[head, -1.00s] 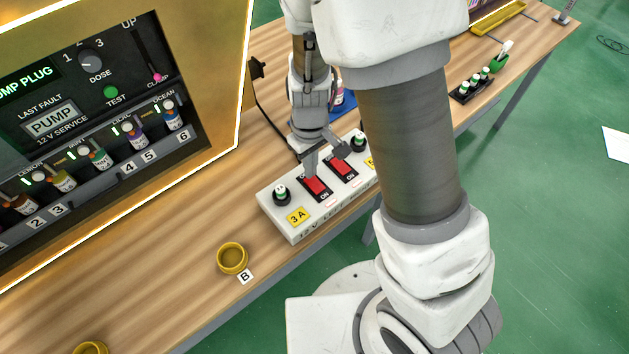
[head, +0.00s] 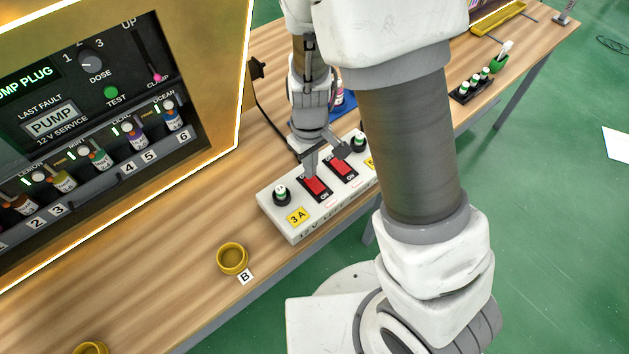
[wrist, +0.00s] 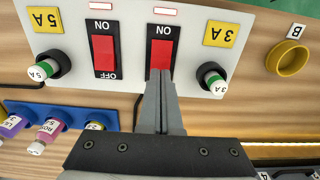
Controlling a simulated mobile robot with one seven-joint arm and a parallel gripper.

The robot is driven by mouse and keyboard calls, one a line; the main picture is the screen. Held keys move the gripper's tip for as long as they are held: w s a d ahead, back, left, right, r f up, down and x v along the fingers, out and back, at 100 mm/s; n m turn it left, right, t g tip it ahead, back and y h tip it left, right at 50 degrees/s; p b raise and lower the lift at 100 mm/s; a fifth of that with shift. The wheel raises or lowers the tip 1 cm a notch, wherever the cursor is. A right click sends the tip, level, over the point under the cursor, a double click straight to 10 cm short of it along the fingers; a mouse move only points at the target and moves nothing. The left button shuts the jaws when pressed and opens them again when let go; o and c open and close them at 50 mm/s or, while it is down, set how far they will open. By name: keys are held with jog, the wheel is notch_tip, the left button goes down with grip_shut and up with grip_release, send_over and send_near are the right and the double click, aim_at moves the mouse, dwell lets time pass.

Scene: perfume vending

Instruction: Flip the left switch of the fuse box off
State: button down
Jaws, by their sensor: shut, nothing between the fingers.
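The white fuse box (head: 281,215) lies on the wooden table with two red rocker switches. The left switch (head: 316,187) is by the yellow 3 A label. In the wrist view, which shows the box upside down, this left switch (wrist: 161,55) is right of the other one. The right switch (head: 342,167) also shows in the wrist view (wrist: 104,55). My gripper (head: 310,171) is shut and empty. Its fingertips (wrist: 160,78) are at the left switch's end opposite ON, covering its OFF label. I cannot tell whether they touch it.
Fuse holders stand beside the switches: 3 A (head: 281,194) and 5 A (wrist: 52,66). A yellow cup (head: 232,258) sits by label B. The vending machine (head: 222,60) stands at the left. A blue bottle holder (wrist: 62,113) is close to my gripper.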

jog(key=shift+f+b, duration=0.85)
jog(key=shift+f, duration=0.1)
dwell(0.8)
jog(key=shift+r, duration=0.1)
jog(key=shift+r+p, duration=2.95)
jog(key=shift+r, duration=0.5)
notch_tip(320, 180, up, 8)
jog(key=r+m+t+y, duration=0.1)
send_over(317, 180)
notch_tip(317, 180, up, 7)
jog(key=s+d+m+t+p, duration=0.1)
jog(key=s+d+m, duration=0.1)
jog(key=d, duration=0.1)
jog(key=s+d+r+m+t+h+p, duration=0.1)
jog(key=s+d+r+m+t, duration=0.2)
jog(key=s+d+r, duration=0.3)
jog(key=s+r, duration=0.4)
jog(key=r, duration=0.2)
jog(key=shift+r+m+t, duration=0.25)
jog(key=shift+m+t, duration=0.05)
jog(key=shift+m, duration=0.1)
